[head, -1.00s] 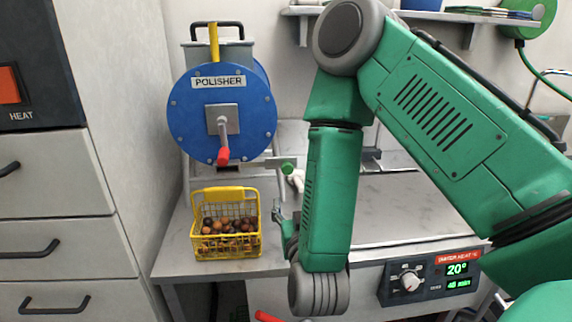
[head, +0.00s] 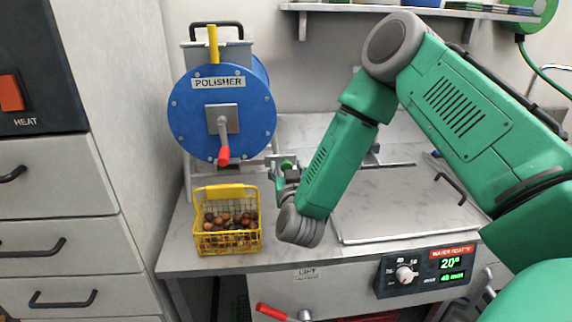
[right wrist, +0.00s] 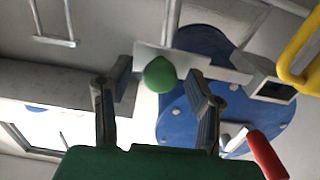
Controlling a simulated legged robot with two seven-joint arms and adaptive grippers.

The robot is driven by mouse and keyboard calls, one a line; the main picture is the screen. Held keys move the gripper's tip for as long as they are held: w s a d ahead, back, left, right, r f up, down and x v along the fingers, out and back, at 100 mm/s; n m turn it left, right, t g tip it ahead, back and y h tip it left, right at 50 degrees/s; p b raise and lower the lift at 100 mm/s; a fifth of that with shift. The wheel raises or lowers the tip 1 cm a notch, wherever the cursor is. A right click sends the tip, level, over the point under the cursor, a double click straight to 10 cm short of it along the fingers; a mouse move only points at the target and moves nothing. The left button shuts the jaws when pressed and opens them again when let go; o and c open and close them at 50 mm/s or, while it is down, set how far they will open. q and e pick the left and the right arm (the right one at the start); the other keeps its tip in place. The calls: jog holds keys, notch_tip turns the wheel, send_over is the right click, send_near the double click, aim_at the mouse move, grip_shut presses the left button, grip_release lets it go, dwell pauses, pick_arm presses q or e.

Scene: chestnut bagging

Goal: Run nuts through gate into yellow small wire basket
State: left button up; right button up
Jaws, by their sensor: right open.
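The yellow small wire basket (head: 226,192) stands on the counter below the blue polisher (head: 190,125), with several brown nuts (head: 230,219) in it. A green knob (head: 288,161) sits on a grey bar at the polisher's lower right, by its outlet; the gate itself is hard to make out. My right gripper (head: 279,172) is beside this knob, above and right of the basket. In the right wrist view, the open fingers (right wrist: 160,82) stand either side of the green knob (right wrist: 160,73), with gaps on both sides. My left gripper is not in view.
The polisher's red crank grip (head: 224,156) hangs above the basket. A flat lid (head: 400,215) with a handle covers the counter at right, above the water heater panel (head: 430,272). A red lever (head: 270,312) shows below the counter. Grey drawers (head: 55,200) stand at left.

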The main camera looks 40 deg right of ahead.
aim_at(261, 160)
jog(key=shift+w+d, duration=0.25)
jog(key=shift+w, duration=0.1)
jog(key=shift+c, duration=0.5)
grip_shut()
jog(key=w+a, duration=0.2)
jog(key=a, duration=0.1)
jog(key=w+a+b, duration=0.1)
jog(key=a, duration=0.1)
jog(key=shift+o, duration=0.5)
grip_release()
jog(key=shift+w+a, duration=0.1)
jog(key=shift+a, duration=0.05)
